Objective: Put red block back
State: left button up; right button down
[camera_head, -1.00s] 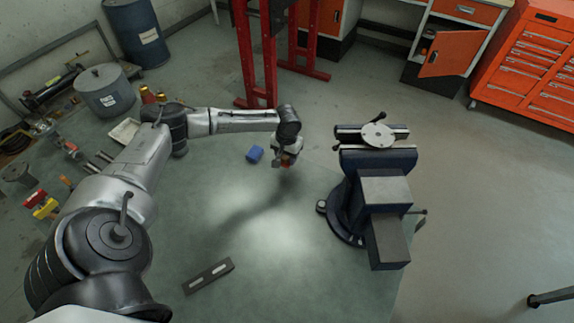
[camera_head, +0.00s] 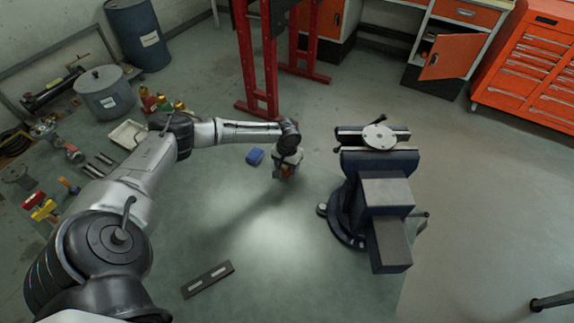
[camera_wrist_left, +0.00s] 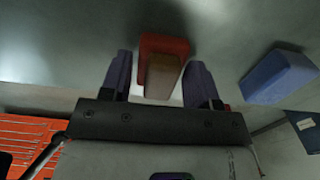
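The red block (camera_head: 287,172) is at my left gripper (camera_head: 286,168), low over the green workbench (camera_head: 215,235). In the left wrist view the red block (camera_wrist_left: 164,46) sits between the two dark fingers of my left gripper (camera_wrist_left: 160,80). A narrow gap shows between the left finger and the block, so the fingers look open around it. I cannot tell for sure whether the block touches the bench. A blue block (camera_head: 255,156) lies just left of the gripper; it also shows in the left wrist view (camera_wrist_left: 278,77). My right gripper is out of view.
A dark blue vise (camera_head: 385,190) stands right of the gripper. A slotted dark bar (camera_head: 208,279) lies near the front. A grey pot (camera_head: 104,92), bottles and tools crowd the left side. The bench middle is clear.

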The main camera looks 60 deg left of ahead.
pick_arm(q)
jog(key=shift+o, duration=1.4)
jog(key=shift+r, duration=0.1)
notch_tip(320, 180, up, 10)
jog(key=shift+r+p, duration=0.15)
jog(key=shift+p, duration=0.95)
jog(key=shift+r, duration=0.95)
jog(key=shift+d, duration=0.1)
